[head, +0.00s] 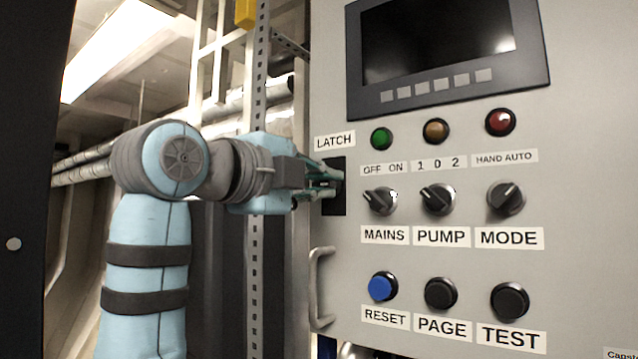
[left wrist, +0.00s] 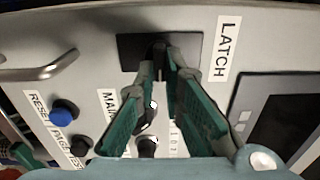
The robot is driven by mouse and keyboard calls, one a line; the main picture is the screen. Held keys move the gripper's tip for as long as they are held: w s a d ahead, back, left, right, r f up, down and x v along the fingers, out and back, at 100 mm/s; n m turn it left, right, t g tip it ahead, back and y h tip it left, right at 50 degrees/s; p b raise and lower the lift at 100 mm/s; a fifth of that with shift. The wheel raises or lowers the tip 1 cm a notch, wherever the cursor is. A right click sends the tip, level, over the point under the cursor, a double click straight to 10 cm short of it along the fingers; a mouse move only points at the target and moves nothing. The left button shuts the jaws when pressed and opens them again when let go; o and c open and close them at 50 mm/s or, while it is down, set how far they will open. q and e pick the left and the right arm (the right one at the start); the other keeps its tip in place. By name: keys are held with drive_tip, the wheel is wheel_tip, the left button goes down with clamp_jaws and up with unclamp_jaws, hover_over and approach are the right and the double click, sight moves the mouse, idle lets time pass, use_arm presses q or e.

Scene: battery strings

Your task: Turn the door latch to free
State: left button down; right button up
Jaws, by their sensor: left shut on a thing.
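The door latch is a black part on a dark plate (head: 334,205) under the LATCH label, at the left edge of the grey panel door. The plate also shows at the top of the left wrist view (left wrist: 130,52). My left gripper (head: 332,181) reaches in from the left, its fingertips at the latch. In the left wrist view its two green fingers (left wrist: 162,62) converge on the dark latch part and are shut on it. The fingers hide much of the latch, so its exact angle is hard to tell. My right gripper is in neither view.
Right of the latch are lamps, the MAINS knob (head: 381,201), PUMP knob (head: 438,199) and MODE knob (head: 507,198). Below are the blue RESET button (head: 383,287) and black buttons. A door handle (head: 319,288) sticks out below the latch. A screen (head: 447,50) is above.

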use_arm(q)
drive_tip(key=c, duration=1.7)
unclamp_jaws()
drive_tip(key=v, duration=1.2)
drive_tip(key=shift+w+d, duration=0.1)
drive_tip(key=shift+w, duration=0.05)
